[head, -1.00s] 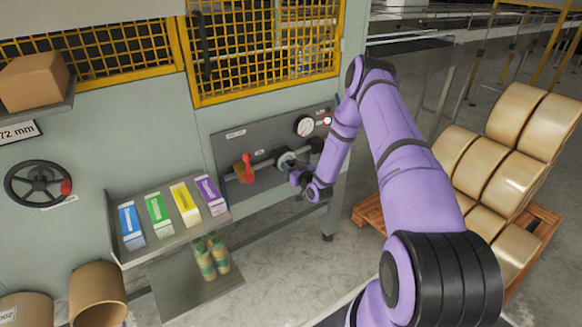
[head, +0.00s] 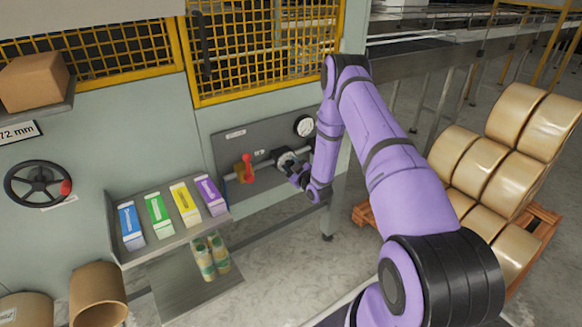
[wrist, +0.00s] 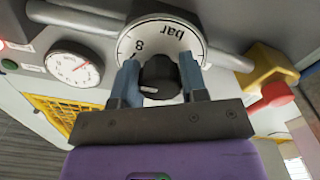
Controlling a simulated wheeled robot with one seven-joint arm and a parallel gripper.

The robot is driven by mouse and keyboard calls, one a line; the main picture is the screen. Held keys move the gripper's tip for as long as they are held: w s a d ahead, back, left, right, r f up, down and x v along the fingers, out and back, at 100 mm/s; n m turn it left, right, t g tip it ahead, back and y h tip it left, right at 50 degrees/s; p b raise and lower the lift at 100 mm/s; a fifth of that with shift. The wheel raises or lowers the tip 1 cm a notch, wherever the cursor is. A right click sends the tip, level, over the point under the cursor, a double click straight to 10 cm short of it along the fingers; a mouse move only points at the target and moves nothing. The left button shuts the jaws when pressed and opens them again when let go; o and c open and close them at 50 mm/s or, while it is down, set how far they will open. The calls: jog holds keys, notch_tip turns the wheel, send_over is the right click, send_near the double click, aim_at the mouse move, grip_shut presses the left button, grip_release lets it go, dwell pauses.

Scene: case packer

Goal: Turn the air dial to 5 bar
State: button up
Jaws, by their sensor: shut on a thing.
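The air dial (wrist: 168,31) is a white disc marked "bar" with an 8, on the grey panel. In the wrist view it appears turned round. Its black knob (wrist: 160,78) carries a small white mark and sits between the two fingers of my gripper (wrist: 160,83). The gripper is shut on this knob. In the head view the dial (head: 284,156) is partly hidden by my gripper (head: 296,173). A pressure gauge (head: 304,126) is above right of the dial; it also shows in the wrist view (wrist: 75,64) with a red needle, reading too small to make out.
A valve with a red handle (head: 248,165) is just left of the dial on the same pipe. A shelf (head: 165,243) with several coloured cartons is further left. A wooden pallet (head: 370,215) stacked with tan rolls (head: 505,180) stands to the right.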

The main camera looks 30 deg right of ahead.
jog(key=n, duration=1.2)
jog(key=shift+s+d, duration=0.1)
dwell(0.4)
jog(key=o, duration=0.9)
jog(key=s, duration=1)
jog(key=shift+s+d, duration=0.2)
jog(key=shift+s, duration=0.15)
jog(key=shift+r, duration=0.1)
